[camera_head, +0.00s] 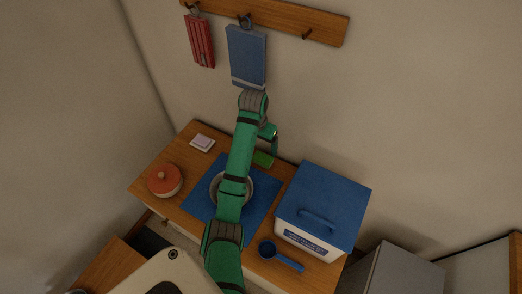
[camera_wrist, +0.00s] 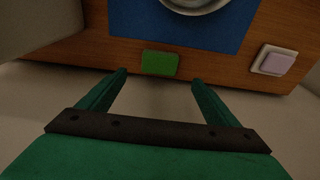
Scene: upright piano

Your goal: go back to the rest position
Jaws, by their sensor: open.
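My gripper (camera_wrist: 159,84) is open in the wrist view, with nothing between its two green fingers. A green block (camera_wrist: 160,63) lies beyond the fingertips near the edge of the wooden top. In the head view my green arm reaches over the wooden top (camera_head: 151,186), and my gripper (camera_head: 271,141) is near its back edge, partly hidden by the arm. The green block (camera_head: 263,159) shows just below it there. A metal bowl (camera_head: 216,190) on a blue mat (camera_head: 261,204) is partly covered by my arm.
A white box with a blue lid (camera_head: 324,193) stands at right, a blue scoop (camera_head: 281,257) before it. A red-lidded pot (camera_head: 164,179) and a pale square item (camera_head: 202,143) are at left. Red (camera_head: 201,42) and blue (camera_head: 246,55) items hang from a wall rack (camera_head: 281,20).

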